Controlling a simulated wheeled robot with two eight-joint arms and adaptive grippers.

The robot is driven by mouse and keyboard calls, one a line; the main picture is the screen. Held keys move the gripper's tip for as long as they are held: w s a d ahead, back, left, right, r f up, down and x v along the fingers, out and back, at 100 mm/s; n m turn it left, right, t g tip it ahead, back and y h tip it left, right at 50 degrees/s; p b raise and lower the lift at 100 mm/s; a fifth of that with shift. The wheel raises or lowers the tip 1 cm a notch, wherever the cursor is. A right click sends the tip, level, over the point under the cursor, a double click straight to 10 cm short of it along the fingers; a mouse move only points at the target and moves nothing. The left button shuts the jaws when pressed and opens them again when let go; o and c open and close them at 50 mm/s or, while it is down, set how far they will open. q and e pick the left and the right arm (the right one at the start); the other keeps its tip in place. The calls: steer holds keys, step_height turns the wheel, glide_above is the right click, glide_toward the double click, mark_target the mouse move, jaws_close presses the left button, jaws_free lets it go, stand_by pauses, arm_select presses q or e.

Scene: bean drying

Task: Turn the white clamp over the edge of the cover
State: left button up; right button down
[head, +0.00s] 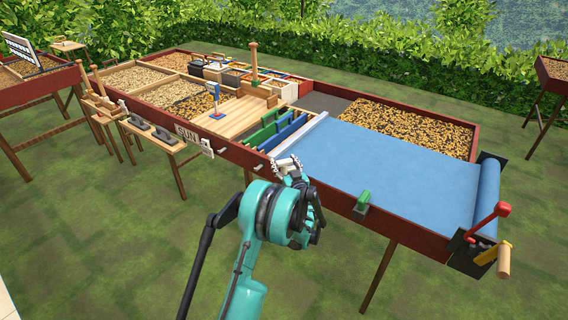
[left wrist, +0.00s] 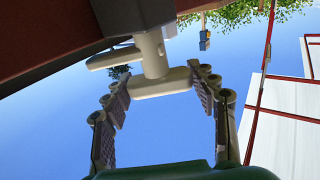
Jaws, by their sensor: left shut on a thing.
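The blue cover (head: 385,165) lies over the right part of the long wooden bed, with a roll of it at the right end. The white clamp (left wrist: 153,60) sits under the dark red rail in the left wrist view, its crossbar between my fingers. My left gripper (left wrist: 160,112) is shut on this crossbar, one finger at each end. In the head view my left gripper (head: 287,170) is at the bed's front rail, by the cover's left edge. It largely hides the clamp there. My right gripper is not in view.
A green clamp (head: 362,204) sits on the front rail further right. A red-handled crank (head: 490,216) and a yellow handle stand at the right end. Blue and green slatted dividers (head: 275,133) lie left of the cover. Grass in front is clear.

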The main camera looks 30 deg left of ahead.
mark_target(284, 160)
arm_select(q)
steer(key=n+g+y, duration=0.1)
steer(key=g, duration=0.1)
steer(key=n+g+y, duration=0.2)
steer(key=shift+w+d+n+g, duration=0.1)
steer(key=shift+w+n+g, duration=0.05)
steer(key=shift+n+g, duration=0.2)
steer(key=shift+n+g+y, duration=0.7)
steer(key=shift+n+g, duration=1.05)
steer(key=shift+g, duration=1)
steer(key=o, duration=1.2)
steer(key=shift+c, duration=0.2)
step_height(284, 160, up, 10)
steer(key=shift+f, duration=0.1)
